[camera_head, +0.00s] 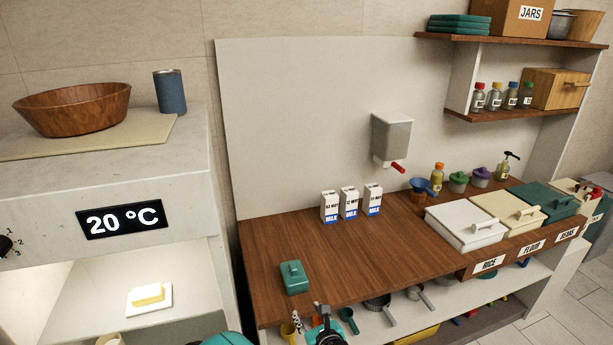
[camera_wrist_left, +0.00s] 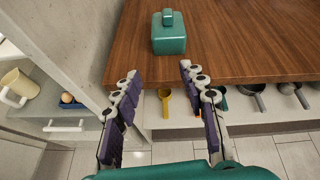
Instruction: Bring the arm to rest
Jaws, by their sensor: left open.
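My left gripper (camera_wrist_left: 157,85) is open and empty in the left wrist view, its two dark purple-padded fingers spread apart. It is before the front edge of the wooden counter (camera_wrist_left: 235,45). The teal lidded box (camera_wrist_left: 169,38) stands on the counter beyond the fingertips, apart from them. In the head view, part of my left arm (camera_head: 325,335) shows at the bottom edge, below the teal box (camera_head: 294,277); the fingers are hard to make out there. My right gripper is in neither view.
Three milk cartons (camera_head: 350,203) stand at the counter's back. Lidded bins (camera_head: 465,227) line its right side. Measuring cups and pans (camera_head: 378,306) hang or lie below the front edge. A white cabinet with a 20 °C display (camera_head: 125,219) stands left. The counter's middle is clear.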

